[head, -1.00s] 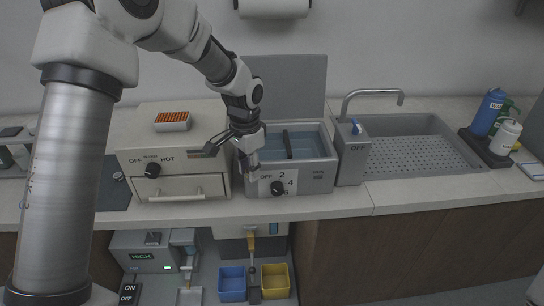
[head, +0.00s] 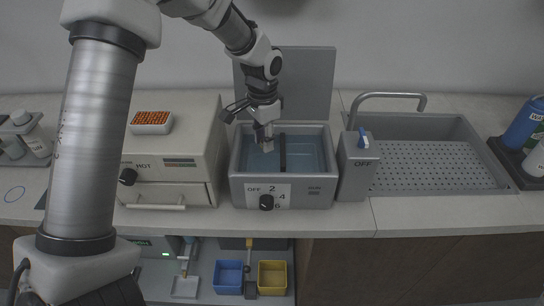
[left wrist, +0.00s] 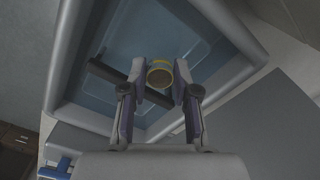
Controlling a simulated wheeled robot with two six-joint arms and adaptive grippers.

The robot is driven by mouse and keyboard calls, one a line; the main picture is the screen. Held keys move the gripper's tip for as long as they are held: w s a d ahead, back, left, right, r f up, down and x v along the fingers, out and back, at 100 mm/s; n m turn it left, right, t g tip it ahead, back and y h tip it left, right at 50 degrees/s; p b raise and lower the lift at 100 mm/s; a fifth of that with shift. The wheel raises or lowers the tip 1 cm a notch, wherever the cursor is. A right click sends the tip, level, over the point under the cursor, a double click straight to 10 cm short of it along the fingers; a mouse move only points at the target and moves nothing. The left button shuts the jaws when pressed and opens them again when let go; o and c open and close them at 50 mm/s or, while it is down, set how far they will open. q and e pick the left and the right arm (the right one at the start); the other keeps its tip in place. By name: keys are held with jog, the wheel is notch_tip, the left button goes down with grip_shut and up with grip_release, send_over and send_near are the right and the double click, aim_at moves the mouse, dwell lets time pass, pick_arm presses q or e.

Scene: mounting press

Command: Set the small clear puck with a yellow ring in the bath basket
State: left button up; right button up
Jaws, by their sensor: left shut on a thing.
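My left gripper (head: 265,142) is over the open water bath (head: 308,195), left of its dark crossbar (head: 283,152). In the left wrist view my left gripper (left wrist: 158,82) is shut on the small puck (left wrist: 160,76), a round piece with a yellow rim and a brownish middle. The puck hangs above the bluish inside of the bath, close to the dark bar. The puck cannot be made out in the head view. A basket cannot be told clearly from the bath's inside. My right gripper is not in view.
The bath's raised grey lid (head: 312,85) stands behind it. A beige oven-like box (head: 175,150) with an orange-topped tray (head: 151,122) is to the left. A grey tap post (head: 354,170) and sink (head: 465,140) are close on the right.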

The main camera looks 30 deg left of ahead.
aim_at(263, 169)
pick_arm(q)
jog(key=f, duration=0.1)
jog(key=s+f, duration=0.1)
jog(key=f, duration=0.2)
jog(key=shift+s+p, duration=0.25)
jog(key=shift+p, duration=0.05)
jog(key=f, duration=0.3)
jog(key=shift+w, duration=0.2)
jog(key=shift+w+f, duration=0.2)
jog(key=shift+f, duration=0.05)
jog(key=shift+s, duration=0.25)
jog(key=o, duration=1)
jog(key=shift+f, duration=0.1)
jog(key=shift+w, duration=0.15)
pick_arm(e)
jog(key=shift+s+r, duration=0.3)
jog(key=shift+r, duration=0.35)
